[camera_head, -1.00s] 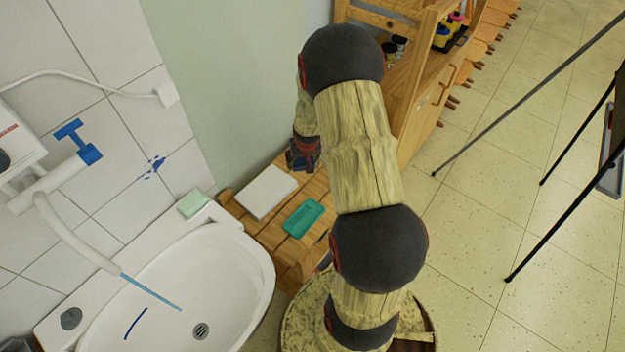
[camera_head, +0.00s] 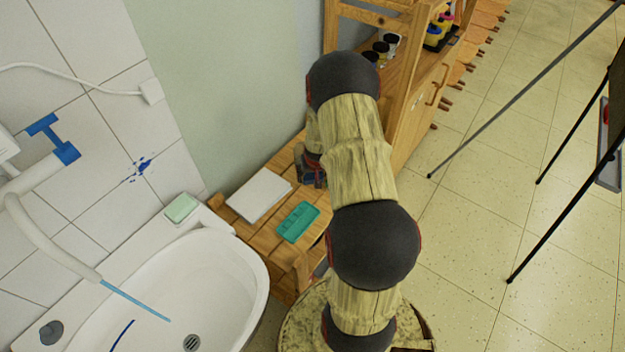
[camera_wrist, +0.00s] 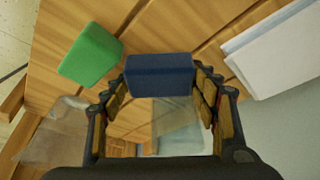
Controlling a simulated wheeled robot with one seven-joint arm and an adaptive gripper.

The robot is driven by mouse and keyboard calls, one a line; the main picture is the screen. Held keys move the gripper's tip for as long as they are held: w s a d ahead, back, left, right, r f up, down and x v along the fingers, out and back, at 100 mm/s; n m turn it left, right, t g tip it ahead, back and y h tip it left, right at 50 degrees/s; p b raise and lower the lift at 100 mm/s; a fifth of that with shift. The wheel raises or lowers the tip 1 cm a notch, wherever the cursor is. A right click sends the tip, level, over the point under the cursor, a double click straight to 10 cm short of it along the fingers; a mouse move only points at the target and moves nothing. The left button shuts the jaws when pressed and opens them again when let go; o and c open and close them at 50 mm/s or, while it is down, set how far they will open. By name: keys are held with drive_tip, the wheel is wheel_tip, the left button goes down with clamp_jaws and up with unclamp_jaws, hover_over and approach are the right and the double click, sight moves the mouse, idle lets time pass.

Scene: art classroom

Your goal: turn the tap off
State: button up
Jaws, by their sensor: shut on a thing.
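The white tap (camera_head: 40,190) is on the tiled wall at the left in the head view, with a blue handle (camera_head: 55,140) on it. A thin blue stream of water (camera_head: 135,300) runs from its spout into the white sink (camera_head: 225,245). My gripper (camera_head: 312,178) is low over the wooden bench, right of the sink and well away from the tap; my arm partly hides it. In the wrist view, my gripper (camera_wrist: 160,90) is shut on a dark blue block (camera_wrist: 160,72). The tap is out of the wrist view.
On the wooden bench (camera_head: 240,222) are a white pad (camera_head: 258,194) and a teal box (camera_head: 297,222). The wrist view shows a green block (camera_wrist: 90,55) beside the held block. Green soap (camera_head: 181,208) sits on the sink's edge. Thin black easel legs (camera_head: 490,115) stand at the right.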

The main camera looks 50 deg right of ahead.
drive_tip(key=shift+f, duration=0.9)
drive_tip(key=shift+r, duration=0.1)
drive_tip(key=o, duration=0.7)
drive_tip(key=shift+b, duration=0.3)
drive_tip(key=shift+o, duration=0.2)
drive_tip(key=p+v, duration=0.5)
drive_tip(key=v, duration=0.7)
